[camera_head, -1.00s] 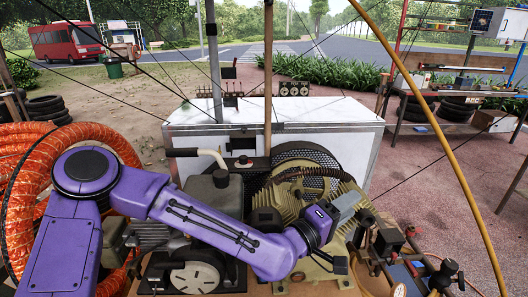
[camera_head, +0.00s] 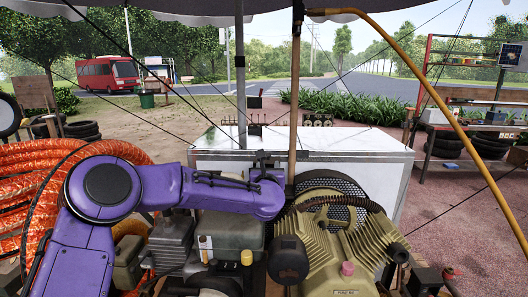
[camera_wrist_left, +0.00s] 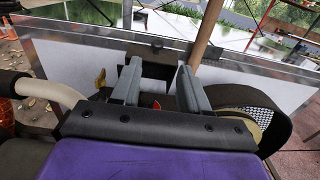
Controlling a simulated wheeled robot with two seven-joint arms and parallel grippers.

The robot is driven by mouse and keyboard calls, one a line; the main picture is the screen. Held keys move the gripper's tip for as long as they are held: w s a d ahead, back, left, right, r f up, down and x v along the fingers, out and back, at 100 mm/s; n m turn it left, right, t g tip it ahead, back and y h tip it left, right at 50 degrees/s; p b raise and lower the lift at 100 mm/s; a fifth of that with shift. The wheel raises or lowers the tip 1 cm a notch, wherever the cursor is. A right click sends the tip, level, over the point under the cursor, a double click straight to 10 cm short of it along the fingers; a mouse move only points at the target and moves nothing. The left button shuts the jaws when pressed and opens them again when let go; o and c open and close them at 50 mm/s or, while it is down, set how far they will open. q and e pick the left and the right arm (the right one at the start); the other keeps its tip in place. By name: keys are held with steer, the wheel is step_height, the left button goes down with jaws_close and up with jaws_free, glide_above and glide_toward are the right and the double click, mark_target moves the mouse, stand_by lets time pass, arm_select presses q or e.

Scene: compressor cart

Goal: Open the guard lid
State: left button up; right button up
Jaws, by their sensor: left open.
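My left gripper (camera_head: 266,160) is beyond the engine, close to the front of a white box. In the left wrist view the two fingers of my left gripper (camera_wrist_left: 160,82) are apart, with nothing held between them. My right gripper is not in view.
The white box (camera_head: 340,142) stands behind the compressor (camera_head: 345,245) and its mesh-covered wheel (camera_wrist_left: 255,112). A wooden pole (camera_head: 294,100) rises beside my gripper. The engine (camera_head: 230,232) lies below my arm. Orange hose coils (camera_head: 30,195) are at left.

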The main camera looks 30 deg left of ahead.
mark_target(268, 154)
arm_select(q)
steer(key=p+x, duration=0.4)
steer(key=x, duration=0.5)
steer(key=shift+w+a+f, duration=0.1)
steer(key=shift+w+a, duration=0.05)
steer(key=shift+w, duration=0.05)
steer(key=shift+w+a+f, duration=0.1)
steer(key=shift+w+a, duration=0.25)
steer(key=shift+w, duration=0.1)
